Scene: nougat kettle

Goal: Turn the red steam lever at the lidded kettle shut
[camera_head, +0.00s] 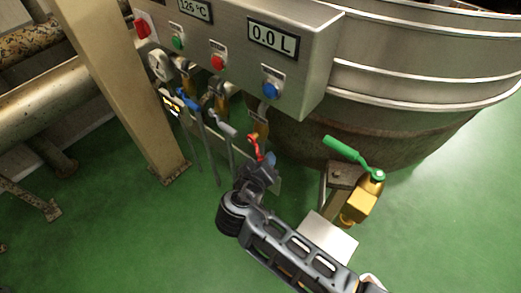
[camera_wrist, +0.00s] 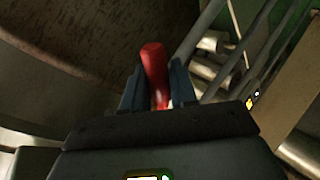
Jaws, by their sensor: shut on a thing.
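The red steam lever (camera_head: 254,147) is below the control box, rightmost in a row of levers by the kettle. In the wrist view the red lever (camera_wrist: 155,72) stands between the two fingers, its rounded end showing beyond them. My gripper (camera_head: 258,168) is at the lever's lower end in the head view. In the wrist view my gripper (camera_wrist: 157,88) is shut on the red lever. The kettle (camera_head: 420,75) is a large round steel vessel behind the control box; its lid is mostly out of frame. The lever's pivot is hard to make out.
A grey lever (camera_head: 222,124) and a blue lever (camera_head: 188,100) stand just left of the red one. A brass valve with a green handle (camera_head: 345,151) is close on the right. The control box (camera_head: 300,60) overhangs the levers. Green floor (camera_head: 440,220) is clear at right.

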